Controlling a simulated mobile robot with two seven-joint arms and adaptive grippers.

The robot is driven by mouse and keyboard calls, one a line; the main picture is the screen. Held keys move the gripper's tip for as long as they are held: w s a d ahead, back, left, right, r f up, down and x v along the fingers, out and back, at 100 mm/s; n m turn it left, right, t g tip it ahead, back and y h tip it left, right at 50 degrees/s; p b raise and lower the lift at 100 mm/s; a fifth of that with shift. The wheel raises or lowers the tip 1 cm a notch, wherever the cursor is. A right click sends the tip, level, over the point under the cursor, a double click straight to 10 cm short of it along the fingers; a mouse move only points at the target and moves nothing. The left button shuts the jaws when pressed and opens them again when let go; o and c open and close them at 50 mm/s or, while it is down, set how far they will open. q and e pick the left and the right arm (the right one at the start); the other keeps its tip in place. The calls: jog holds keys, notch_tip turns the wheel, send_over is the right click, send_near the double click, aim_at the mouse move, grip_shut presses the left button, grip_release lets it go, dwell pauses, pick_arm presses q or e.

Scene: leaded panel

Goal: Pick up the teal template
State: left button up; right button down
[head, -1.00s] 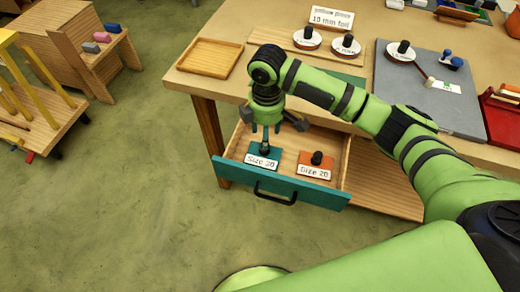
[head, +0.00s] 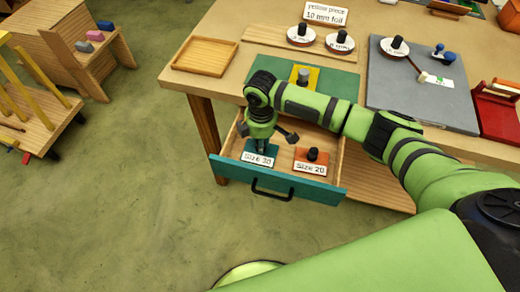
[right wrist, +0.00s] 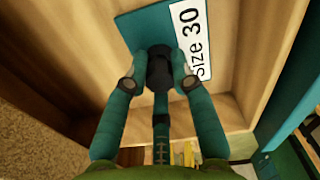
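The teal template (head: 262,148), labelled "Size 30", lies flat in the open drawer (head: 345,165) under the tabletop. My right gripper (head: 261,145) is directly above it, pointing down. In the right wrist view the template (right wrist: 135,25) has a black knob (right wrist: 160,68). My right gripper's fingertips (right wrist: 160,75) are on both sides of this knob and appear to touch it, with a third finger at its near side. The fingers partly hide the knob in the head view. My left gripper is not in view.
An orange template (head: 311,161), labelled "Size 20", lies right of it in the drawer. The drawer walls and teal front (head: 225,172) are close around my gripper. Above are a wooden tray (head: 205,57), a green mat (head: 345,85) with a yellow piece (head: 312,79), and a grey board (head: 400,105).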

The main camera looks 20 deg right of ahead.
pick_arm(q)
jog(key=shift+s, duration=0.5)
pick_arm(e)
jog(key=shift+r, duration=0.1)
jog(key=shift+r, duration=0.65)
notch_tip(320, 180, up, 3)
jog(key=shift+d+f+b, duration=0.1)
jog(key=shift+b, duration=0.4)
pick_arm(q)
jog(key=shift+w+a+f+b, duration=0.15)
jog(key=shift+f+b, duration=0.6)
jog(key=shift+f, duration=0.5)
pick_arm(e)
jog(key=s+d+r, duration=0.4)
jog(key=d+r, duration=0.2)
jog(key=d, duration=0.4)
jog(key=shift+d+r, duration=0.35)
jog(key=shift+r, duration=0.05)
